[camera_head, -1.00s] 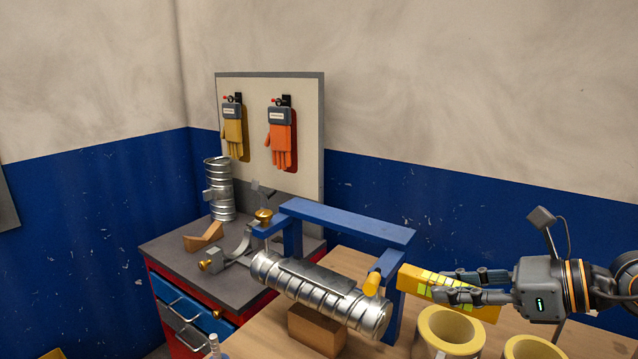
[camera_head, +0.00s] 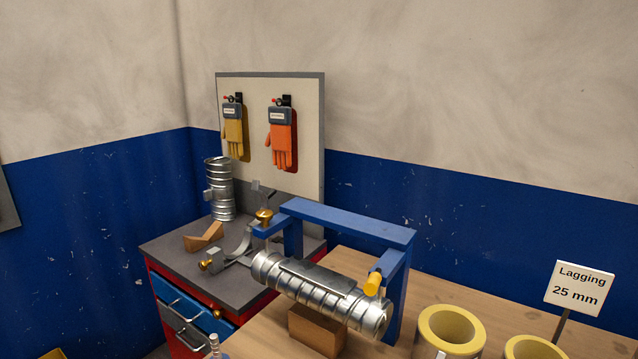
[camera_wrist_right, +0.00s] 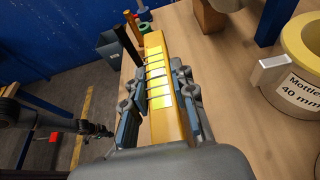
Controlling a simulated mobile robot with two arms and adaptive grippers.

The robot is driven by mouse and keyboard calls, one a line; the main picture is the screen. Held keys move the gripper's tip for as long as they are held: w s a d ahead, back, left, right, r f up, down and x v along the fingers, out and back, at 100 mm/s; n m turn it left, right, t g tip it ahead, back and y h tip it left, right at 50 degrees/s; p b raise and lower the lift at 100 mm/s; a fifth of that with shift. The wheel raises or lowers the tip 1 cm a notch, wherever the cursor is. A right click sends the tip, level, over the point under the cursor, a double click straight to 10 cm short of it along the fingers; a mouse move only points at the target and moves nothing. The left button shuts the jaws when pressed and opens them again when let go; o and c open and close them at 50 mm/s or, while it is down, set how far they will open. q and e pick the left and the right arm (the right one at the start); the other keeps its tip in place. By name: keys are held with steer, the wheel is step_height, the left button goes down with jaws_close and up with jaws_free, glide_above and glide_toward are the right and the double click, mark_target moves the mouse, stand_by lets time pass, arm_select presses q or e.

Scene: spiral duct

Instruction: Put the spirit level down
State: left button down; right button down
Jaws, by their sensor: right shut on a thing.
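The spirit level (camera_wrist_right: 168,90) is a long yellow bar with bright, dark-lined panels on its upper face. In the right wrist view it lies lengthwise between the fingers of my right gripper (camera_wrist_right: 160,100), which is shut on it. The level is over the wooden bench, close to its edge; I cannot tell whether it touches the wood. Neither the level nor my right gripper shows in the head view now. A dark jointed arm at the left of the wrist view looks like mine, with its left gripper (camera_wrist_right: 98,130) small and unclear.
Yellow-lined lagging rolls (camera_head: 450,330) and a "Lagging 25 mm" sign (camera_head: 578,286) stand on the bench. A silver spiral duct (camera_head: 320,292) rests by a blue frame (camera_head: 345,222). A labelled roll (camera_wrist_right: 300,70) is right of the level. Bare wood (camera_wrist_right: 225,90) lies between them.

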steer(key=shift+w+d+f+h, duration=0.1)
steer(key=shift+d+h, duration=0.05)
steer(key=shift+d, duration=0.25)
steer(key=shift+w+d+f+h, duration=0.1)
steer(key=shift+d+h, duration=0.05)
steer(key=shift+d, duration=0.2)
steer(key=shift+r+t, duration=0.15)
steer(key=shift+t, duration=0.15)
steer(key=shift+f+m, duration=0.2)
steer(key=shift+m, duration=0.1)
